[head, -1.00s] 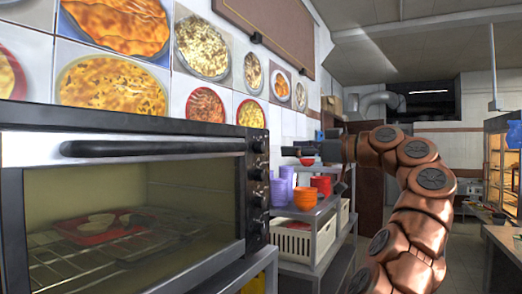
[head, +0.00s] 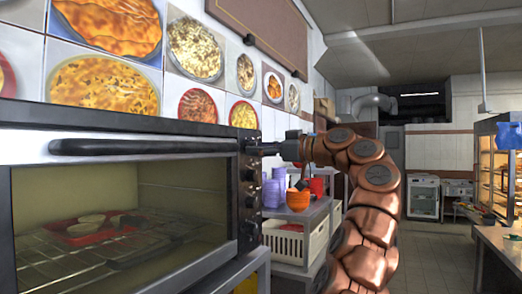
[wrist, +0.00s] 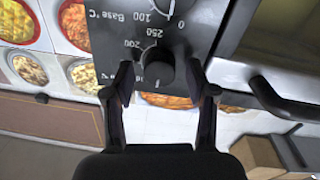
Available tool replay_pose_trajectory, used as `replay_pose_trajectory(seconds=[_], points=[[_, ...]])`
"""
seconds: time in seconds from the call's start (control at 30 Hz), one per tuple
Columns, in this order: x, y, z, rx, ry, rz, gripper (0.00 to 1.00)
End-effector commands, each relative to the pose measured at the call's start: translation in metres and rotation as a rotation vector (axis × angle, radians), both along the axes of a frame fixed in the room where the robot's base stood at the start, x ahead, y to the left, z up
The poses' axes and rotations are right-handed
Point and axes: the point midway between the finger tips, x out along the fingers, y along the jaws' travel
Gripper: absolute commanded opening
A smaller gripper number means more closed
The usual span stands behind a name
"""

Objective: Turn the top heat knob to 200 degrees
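The oven's control panel (head: 250,195) has a column of dark knobs on the oven's right edge. In the wrist view, where the lettering is upside down, a black heat knob (wrist: 155,68) sits beside dial marks 200 and 250. Its pointer setting is not clear. My gripper (wrist: 161,80) is open, with one finger on each side of this knob and a visible gap, at least on the right. In the head view my gripper (head: 268,148) is at the top of the panel, and the top knob is largely hidden there.
A second knob (wrist: 168,4) with a Base °C scale shows at the wrist view's top edge. The oven's long door handle (head: 150,146) runs left of the panel. Purple and orange bowls (head: 298,199) stand on a shelf behind. The aisle floor (head: 425,255) is free on the right.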

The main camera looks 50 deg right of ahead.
Motion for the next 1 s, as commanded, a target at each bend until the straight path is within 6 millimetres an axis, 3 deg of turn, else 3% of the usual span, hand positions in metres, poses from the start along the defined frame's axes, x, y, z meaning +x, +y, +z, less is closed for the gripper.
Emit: replay_pose_trajectory(seconds=[0.07, 0.5, 1.0], points=[[-0.0001, 0.0000, 0.0000, 0.000, 0.000, 0.000, 0.45], [-0.0002, 0.0003, -0.0001, 0.000, 0.000, 0.001, 0.00], [-0.0006, 0.0016, 0.0033, 0.147, 0.042, 0.004, 0.00]])
